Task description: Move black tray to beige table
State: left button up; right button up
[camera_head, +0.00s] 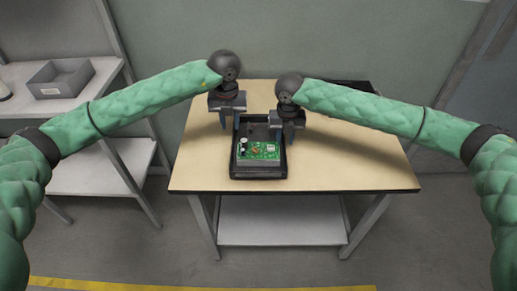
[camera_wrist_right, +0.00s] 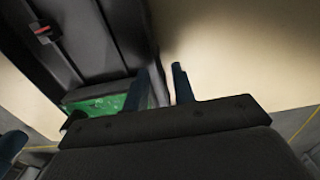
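The black tray (camera_head: 235,165) lies flat on the beige table (camera_head: 355,170) near its middle. It also fills the upper left of the right wrist view (camera_wrist_right: 95,40). A green circuit board (camera_head: 260,152) sits in its front part. My left gripper (camera_head: 229,121) is at the tray's left wall, fingers apart. My right gripper (camera_head: 289,131) is at the right wall. In the right wrist view its fingers (camera_wrist_right: 162,88) stand apart, one inside the wall and one outside, with a gap showing by the outer finger. Whether the left fingers touch the wall is unclear.
A dark flat object (camera_head: 352,87) lies at the table's back right, partly behind my right arm. A white shelf (camera_head: 90,85) on the left holds a grey bin (camera_head: 60,78). The table is clear to the tray's left and right.

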notch_tip(320, 180, up, 11)
jog(key=shift+r, duration=0.2)
dwell(0.6)
